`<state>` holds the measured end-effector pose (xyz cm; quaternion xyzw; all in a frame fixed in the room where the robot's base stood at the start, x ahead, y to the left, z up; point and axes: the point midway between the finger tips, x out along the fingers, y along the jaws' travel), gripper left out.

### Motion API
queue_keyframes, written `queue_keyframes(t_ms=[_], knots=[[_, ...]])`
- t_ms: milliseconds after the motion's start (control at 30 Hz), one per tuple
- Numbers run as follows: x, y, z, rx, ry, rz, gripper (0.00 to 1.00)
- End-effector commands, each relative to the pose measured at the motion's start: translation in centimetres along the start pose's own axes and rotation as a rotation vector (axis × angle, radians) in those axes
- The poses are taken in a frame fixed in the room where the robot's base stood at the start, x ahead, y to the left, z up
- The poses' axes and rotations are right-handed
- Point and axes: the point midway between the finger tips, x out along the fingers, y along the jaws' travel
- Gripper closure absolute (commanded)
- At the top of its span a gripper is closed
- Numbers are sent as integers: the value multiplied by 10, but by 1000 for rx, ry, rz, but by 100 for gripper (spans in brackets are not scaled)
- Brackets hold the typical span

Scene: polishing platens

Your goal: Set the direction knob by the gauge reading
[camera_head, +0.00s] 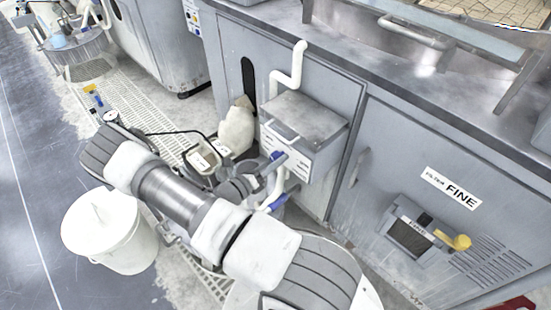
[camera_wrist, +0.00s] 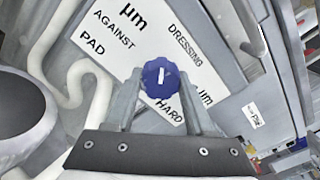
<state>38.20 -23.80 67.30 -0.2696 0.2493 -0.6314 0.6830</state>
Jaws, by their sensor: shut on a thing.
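The direction knob is blue and round with a white pointer mark, and it shows in the middle of the wrist view (camera_wrist: 160,72). My gripper (camera_wrist: 160,84) has one finger on each side of it and is shut on it. A white label plate (camera_wrist: 115,40) behind the knob reads "AGAINST PAD", "DRESSING", "HARD" and "µm". In the head view the knob (camera_head: 277,156) is small, on the front of a grey box (camera_head: 310,120), with my gripper (camera_head: 266,164) at it. A small round white dial (camera_head: 111,116) shows at the left; its reading is too small to make out.
A cabinet door (camera_head: 410,170) labelled "FILTER FINE" has a small panel with a yellow handle (camera_head: 455,242). White pipes (camera_head: 290,75) run beside the box. A cream jug (camera_head: 237,128) stands left of it.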

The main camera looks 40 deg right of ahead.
Motion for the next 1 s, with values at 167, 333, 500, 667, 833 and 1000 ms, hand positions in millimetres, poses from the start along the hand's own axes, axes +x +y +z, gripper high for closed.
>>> queue_keyframes(t_ms=[167, 333, 500, 667, 833, 1000], knots=[[-1, 0, 0, -39, 1, 1, 100], [-1, 0, -1, -51, 1, 1, 100], [-1, 0, -1, -52, 1, 1, 100], [-1, 0, -1, -52, 1, 1, 39], [0, 0, -1, -50, 0, 1, 16], [0, 0, 0, -49, 0, 0, 16]])
